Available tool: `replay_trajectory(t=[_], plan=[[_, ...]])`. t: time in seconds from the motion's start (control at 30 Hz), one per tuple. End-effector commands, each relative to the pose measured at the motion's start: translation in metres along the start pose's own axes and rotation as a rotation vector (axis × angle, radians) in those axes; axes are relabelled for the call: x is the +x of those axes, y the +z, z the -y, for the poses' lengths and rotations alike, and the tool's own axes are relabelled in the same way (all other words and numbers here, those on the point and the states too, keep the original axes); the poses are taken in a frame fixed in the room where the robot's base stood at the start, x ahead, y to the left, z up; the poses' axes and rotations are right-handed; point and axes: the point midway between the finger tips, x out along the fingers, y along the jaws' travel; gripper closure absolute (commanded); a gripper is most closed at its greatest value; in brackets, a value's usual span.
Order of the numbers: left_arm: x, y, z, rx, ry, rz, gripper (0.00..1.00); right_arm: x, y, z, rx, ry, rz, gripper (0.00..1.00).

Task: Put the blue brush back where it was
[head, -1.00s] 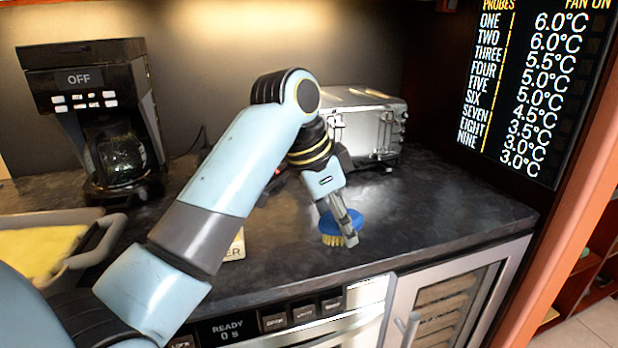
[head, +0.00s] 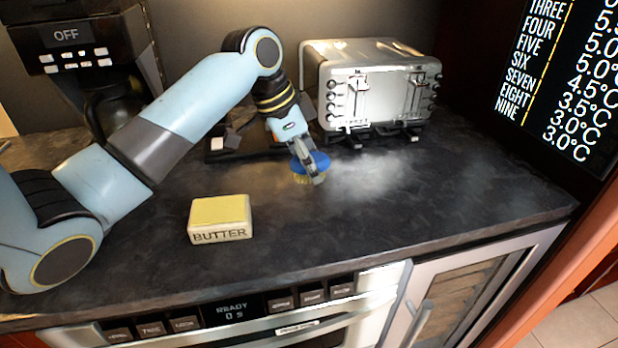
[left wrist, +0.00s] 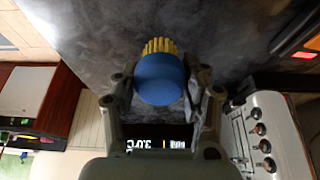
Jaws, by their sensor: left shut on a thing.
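The blue brush (head: 312,162), with yellow bristles pointing down, is held over the dark countertop in front of the toaster. My left gripper (head: 311,164) is shut on it. In the left wrist view the round blue back of the brush (left wrist: 159,79) sits between the two fingers (left wrist: 160,95), with its yellow bristles beyond. I cannot tell whether the bristles touch the counter. My right gripper is not in view.
A silver toaster (head: 374,85) stands behind the brush. A butter block (head: 220,218) lies at the front left, and a black coffee maker (head: 75,50) stands at the back left. The counter (head: 450,200) is clear at the right, with a pale dusty patch near the brush.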

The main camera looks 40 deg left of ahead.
Motion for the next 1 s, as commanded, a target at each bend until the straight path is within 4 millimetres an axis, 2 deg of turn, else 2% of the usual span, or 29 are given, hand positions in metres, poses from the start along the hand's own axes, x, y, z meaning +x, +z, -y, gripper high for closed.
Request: replay_trajectory(t=[0.3, 0.67, 0.7, 0.87, 1.0], plan=[[0.036, 0.015, 0.001, 0.0, 0.002, 0.0, 0.86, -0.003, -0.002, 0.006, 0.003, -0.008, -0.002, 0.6], [0.04, 0.017, 0.001, 0.0, 0.0, 0.001, 0.86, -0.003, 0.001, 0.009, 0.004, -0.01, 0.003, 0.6], [0.04, 0.018, 0.001, 0.0, 0.0, 0.001, 0.55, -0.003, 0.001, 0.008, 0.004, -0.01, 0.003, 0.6], [0.04, 0.017, 0.001, 0.0, 0.0, 0.001, 0.34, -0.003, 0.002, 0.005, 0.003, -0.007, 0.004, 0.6], [0.04, 0.017, 0.001, 0.0, 0.0, 0.001, 0.33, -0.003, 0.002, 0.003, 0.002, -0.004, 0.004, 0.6]])
